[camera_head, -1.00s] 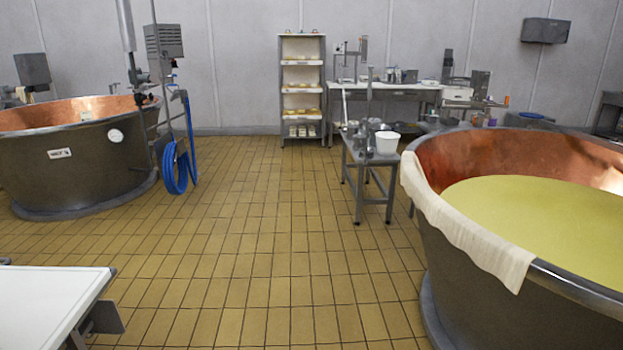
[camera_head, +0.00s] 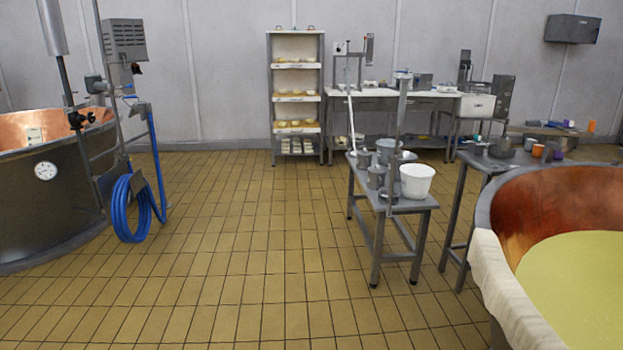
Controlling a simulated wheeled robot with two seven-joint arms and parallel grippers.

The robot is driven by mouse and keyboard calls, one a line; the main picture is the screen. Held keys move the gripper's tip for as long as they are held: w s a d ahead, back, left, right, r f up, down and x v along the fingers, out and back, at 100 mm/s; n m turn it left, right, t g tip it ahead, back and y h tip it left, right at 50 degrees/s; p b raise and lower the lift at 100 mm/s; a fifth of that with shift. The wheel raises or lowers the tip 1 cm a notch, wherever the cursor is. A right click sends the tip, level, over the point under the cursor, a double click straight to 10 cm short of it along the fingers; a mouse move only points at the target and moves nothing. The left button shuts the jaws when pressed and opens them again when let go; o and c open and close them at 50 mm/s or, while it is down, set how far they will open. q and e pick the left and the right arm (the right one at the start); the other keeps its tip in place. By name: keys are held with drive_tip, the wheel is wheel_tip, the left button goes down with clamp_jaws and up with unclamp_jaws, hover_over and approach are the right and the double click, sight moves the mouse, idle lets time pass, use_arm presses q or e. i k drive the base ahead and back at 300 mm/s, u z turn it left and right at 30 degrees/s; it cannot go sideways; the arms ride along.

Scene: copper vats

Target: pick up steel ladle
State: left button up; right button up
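I cannot clearly make out a steel ladle at this size. A small steel bench (camera_head: 412,207) stands right of centre on the tiled floor, some way ahead. On it are a white bucket (camera_head: 417,181), a grey bucket (camera_head: 386,150) and other small metal vessels, partly overlapping. A tall upright metal bar (camera_head: 401,115) rises at the bench, and a thin pale pole (camera_head: 349,115) stands at its far left end. Neither of my grippers is in view.
A copper vat of yellowish liquid with a cloth (camera_head: 503,290) over its rim stands at right. Another vat (camera_head: 50,210) and a blue hose (camera_head: 125,207) are at left. A side table (camera_head: 490,163), shelf rack (camera_head: 270,100) and worktable stand beyond. The middle floor is clear.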

sight(384, 193)
drive_tip(key=i, duration=2.55)
drive_tip(key=z, duration=2.25)
